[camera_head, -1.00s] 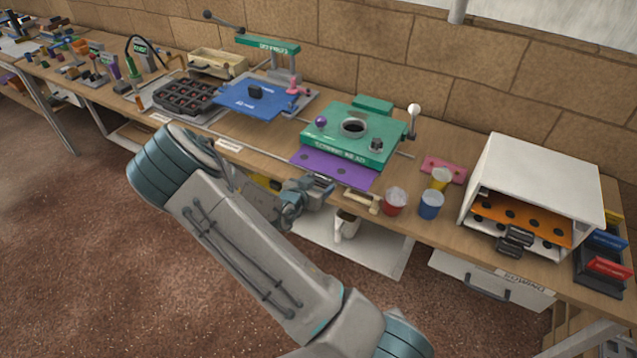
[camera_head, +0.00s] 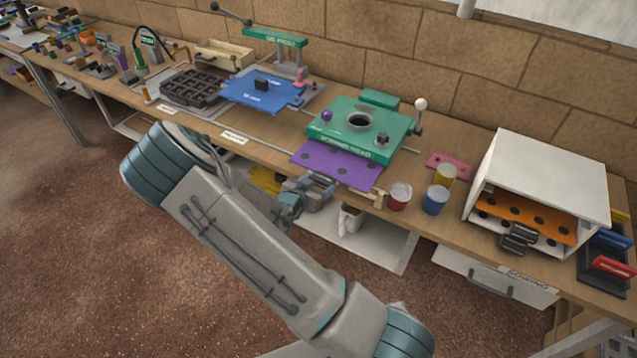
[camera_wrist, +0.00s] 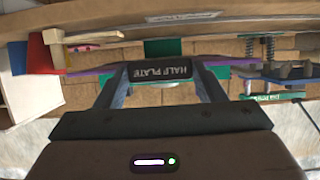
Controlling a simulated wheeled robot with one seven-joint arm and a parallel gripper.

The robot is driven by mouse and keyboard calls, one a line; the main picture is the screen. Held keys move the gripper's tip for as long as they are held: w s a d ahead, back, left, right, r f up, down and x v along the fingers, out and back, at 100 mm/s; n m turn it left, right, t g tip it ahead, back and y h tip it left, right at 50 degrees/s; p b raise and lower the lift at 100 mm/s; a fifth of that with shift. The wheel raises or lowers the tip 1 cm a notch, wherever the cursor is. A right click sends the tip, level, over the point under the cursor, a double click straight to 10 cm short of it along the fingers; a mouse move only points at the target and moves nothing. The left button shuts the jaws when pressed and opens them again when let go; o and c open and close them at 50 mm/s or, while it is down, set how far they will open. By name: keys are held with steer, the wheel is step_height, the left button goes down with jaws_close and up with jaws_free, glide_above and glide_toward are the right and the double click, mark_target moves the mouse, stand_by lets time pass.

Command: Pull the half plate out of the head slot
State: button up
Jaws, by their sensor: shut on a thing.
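The half plate (camera_head: 338,166) is a flat purple sheet with round holes. It sticks out of the front of the green head (camera_head: 362,127) toward the table's front edge, and its back end is hidden under the head. My gripper (camera_head: 318,184) is at the plate's front edge. In the wrist view my gripper (camera_wrist: 160,83) has its two fingers on either side of a dark block labelled "HALF PLATE" (camera_wrist: 160,71), which is the plate's handle. It is shut on this handle.
A red cup (camera_head: 399,196) and a blue cup (camera_head: 435,200) stand close to the right of the plate. A blue plate (camera_head: 262,92) lies to the left. A white cabinet (camera_head: 540,185) stands further right. Open floor lies in front of the table.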

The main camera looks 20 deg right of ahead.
steer(key=s+a+p, duration=0.1)
steer(key=s+a, duration=0.5)
steer(key=a, duration=0.1)
steer(key=shift+a+p, duration=0.3)
steer(key=shift+p, duration=0.1)
stand_by(2.1)
steer(key=shift+s+a, duration=0.15)
steer(key=shift+a, duration=0.15)
stand_by(0.3)
steer(key=shift+s+a+p, duration=0.35)
steer(key=shift+s+a, duration=0.5)
steer(key=shift+a, duration=0.2)
